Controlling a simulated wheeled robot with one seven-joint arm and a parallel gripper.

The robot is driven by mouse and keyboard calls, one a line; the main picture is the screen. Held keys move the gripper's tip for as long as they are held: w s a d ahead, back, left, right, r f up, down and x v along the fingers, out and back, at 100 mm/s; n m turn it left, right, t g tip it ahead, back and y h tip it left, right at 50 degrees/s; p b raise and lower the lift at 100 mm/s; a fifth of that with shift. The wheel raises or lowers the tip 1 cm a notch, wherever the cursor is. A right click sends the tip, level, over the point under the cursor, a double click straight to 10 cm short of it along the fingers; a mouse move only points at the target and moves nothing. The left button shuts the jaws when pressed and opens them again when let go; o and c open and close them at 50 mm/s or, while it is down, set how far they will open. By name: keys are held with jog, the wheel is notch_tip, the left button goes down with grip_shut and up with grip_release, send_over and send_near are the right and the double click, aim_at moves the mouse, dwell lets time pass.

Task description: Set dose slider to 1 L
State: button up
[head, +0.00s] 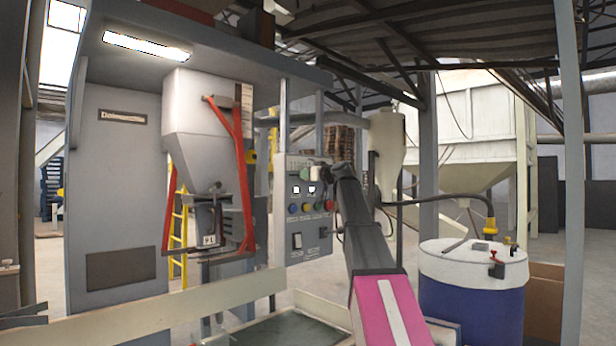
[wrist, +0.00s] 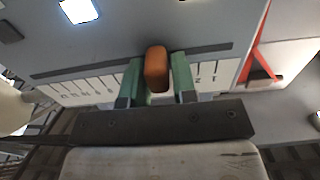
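The dose slider is an orange knob (wrist: 157,68) in a dark slot (wrist: 100,66) on a grey panel, seen close up in the wrist view. A white scale (wrist: 92,88) with ticks and upside-down figures runs along the slot. A 1 seems to stand near its right end, and the knob sits left of it. My gripper (wrist: 159,78) has its two green fingers on either side of the knob, closed up against it. In the head view the control panel (head: 296,245) stands in front of my arm's end; the knob is hidden there.
The panel carries small displays, coloured buttons and a switch (head: 297,240). A grey hopper (head: 192,105) with red bars (head: 240,150) stands left of it. A blue drum (head: 470,305) with a white lid stands at the right. A pale rail (head: 150,315) crosses the lower left.

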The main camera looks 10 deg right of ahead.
aim_at(290, 175)
grip_shut()
jog(key=shift+s+a, duration=0.6)
jog(key=shift+a, duration=0.25)
jog(key=shift+s+a, duration=0.65)
jog(key=shift+a, duration=0.2)
jog(key=shift+s+a, duration=0.6)
jog(key=shift+a, duration=0.25)
jog(key=shift+o, duration=2.4)
grip_release()
jog(key=shift+s+a, duration=0.1)
jog(key=v, duration=1)
jog(key=shift+s+d, duration=0.25)
jog(key=shift+s, duration=0.05)
jog(key=shift+f, duration=0.15)
